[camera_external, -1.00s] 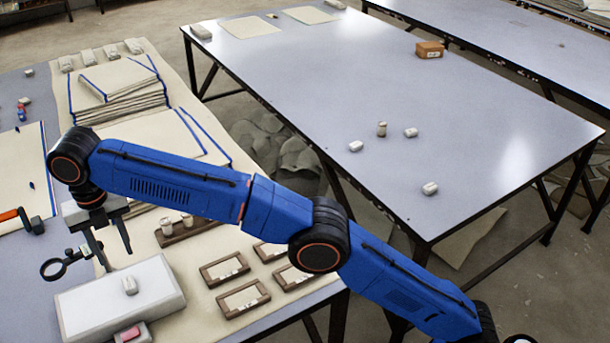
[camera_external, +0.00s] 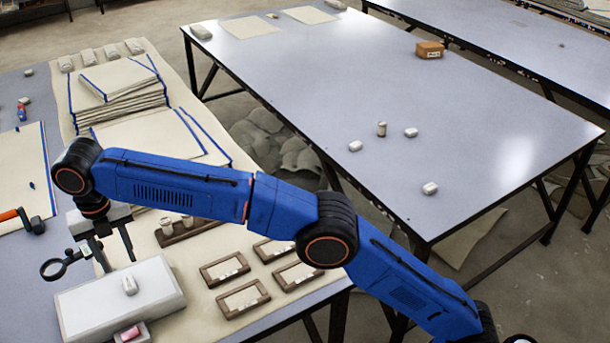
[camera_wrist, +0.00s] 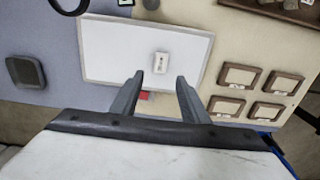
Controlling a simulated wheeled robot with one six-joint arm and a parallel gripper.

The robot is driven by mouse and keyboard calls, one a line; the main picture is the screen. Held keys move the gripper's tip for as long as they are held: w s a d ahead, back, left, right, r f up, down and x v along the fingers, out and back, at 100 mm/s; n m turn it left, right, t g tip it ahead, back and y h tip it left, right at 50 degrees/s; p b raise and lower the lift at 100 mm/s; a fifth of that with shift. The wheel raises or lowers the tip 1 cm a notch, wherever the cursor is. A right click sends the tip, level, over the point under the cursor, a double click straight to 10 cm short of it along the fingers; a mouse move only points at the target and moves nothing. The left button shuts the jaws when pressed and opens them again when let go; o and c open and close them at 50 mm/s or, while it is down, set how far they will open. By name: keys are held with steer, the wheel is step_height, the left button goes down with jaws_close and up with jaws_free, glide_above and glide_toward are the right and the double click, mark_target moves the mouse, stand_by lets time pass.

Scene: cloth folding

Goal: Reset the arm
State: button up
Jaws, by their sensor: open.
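My blue arm reaches in from the lower right over the left table. My gripper (camera_external: 116,252) points down beside the white block (camera_external: 152,300) on that table. In the wrist view my gripper (camera_wrist: 161,78) has its two fingers apart with nothing between them. The white block (camera_wrist: 110,48) lies below and beyond the fingertips there, with a small pale object (camera_wrist: 160,64) on top of it. That small object also shows on the block in the outside view (camera_external: 129,285).
Several brown frames (camera_external: 297,276) lie right of the block. Stacked cream cloths (camera_external: 120,95) with blue edges lie farther back. A red-handled tool (camera_external: 12,214) is at the left. A second table (camera_external: 300,85) stands across a gap, mostly clear, with small objects.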

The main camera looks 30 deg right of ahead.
mark_target(129, 284)
step_height(129, 284, down, 8)
steer(key=shift+f, duration=0.25)
step_height(129, 284, up, 10)
steer(key=w+d+m, duration=0.2)
steer(key=w+d, duration=0.8)
steer(key=d, duration=0.3)
steer(key=w+d+m, duration=0.2)
steer(key=w+d, duration=0.9)
steer(key=d, duration=0.2)
steer(key=shift+d+r+m, duration=0.15)
steer(key=shift+r+m, duration=0.05)
steer(key=shift+m, duration=0.1)
